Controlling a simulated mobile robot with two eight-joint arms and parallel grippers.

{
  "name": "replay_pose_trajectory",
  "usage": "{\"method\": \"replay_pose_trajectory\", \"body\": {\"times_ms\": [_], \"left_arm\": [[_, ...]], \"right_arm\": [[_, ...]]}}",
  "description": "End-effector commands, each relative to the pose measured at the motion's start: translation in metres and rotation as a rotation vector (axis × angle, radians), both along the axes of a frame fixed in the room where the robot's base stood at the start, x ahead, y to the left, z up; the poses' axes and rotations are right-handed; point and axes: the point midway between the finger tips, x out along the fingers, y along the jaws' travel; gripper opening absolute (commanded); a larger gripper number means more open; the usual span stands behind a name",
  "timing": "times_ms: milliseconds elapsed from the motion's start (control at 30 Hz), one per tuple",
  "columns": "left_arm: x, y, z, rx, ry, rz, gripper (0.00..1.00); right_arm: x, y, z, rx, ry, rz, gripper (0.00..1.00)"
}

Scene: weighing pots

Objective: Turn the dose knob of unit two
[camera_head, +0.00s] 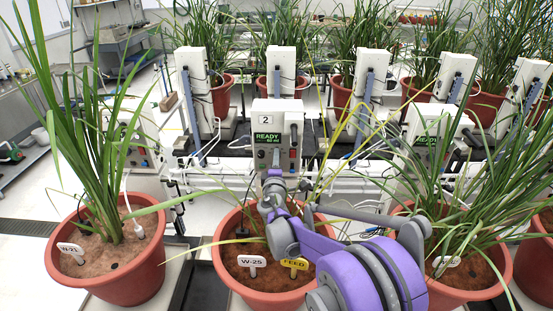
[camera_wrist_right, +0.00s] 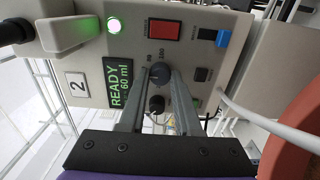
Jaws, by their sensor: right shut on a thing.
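Unit two (camera_head: 276,115) is a white box with a "2" label, standing behind the middle pot in the head view. Its green display (camera_wrist_right: 119,82) reads READY 60 ml in the wrist view. The dark dose knob (camera_wrist_right: 160,70) is on its panel, with small numbers beside it. My right gripper (camera_wrist_right: 161,76) has its two grey fingers on either side of this knob and is shut on it. In the head view my right gripper (camera_head: 273,182) reaches the lower panel and hides the knob. My left gripper is in neither view.
A second dark knob (camera_wrist_right: 156,104), a red button (camera_wrist_right: 165,30) and a blue switch (camera_wrist_right: 222,38) are close to my fingers. Pot W-25 (camera_head: 232,277) stands below my right arm.

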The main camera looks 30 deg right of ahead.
Motion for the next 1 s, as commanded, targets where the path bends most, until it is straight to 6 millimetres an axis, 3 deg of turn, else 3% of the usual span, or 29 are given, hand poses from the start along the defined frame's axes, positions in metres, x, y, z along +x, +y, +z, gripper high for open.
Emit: {"method": "replay_pose_trajectory", "body": {"times_ms": [233,267,400,767,1000], "left_arm": [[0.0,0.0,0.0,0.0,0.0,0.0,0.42],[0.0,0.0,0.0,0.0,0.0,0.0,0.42],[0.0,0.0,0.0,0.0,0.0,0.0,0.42],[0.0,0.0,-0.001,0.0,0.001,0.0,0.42],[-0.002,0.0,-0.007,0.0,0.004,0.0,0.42]], "right_arm": [[0.0,0.0,0.0,-0.001,0.001,0.0,0.0],[0.0,0.0,0.0,-0.001,0.001,0.0,0.36],[0.0,0.0,0.0,-0.001,0.001,0.0,0.61],[-0.003,0.002,0.0,-0.001,0.001,0.001,0.62],[-0.037,0.023,-0.001,0.001,0.001,0.002,0.62]]}}
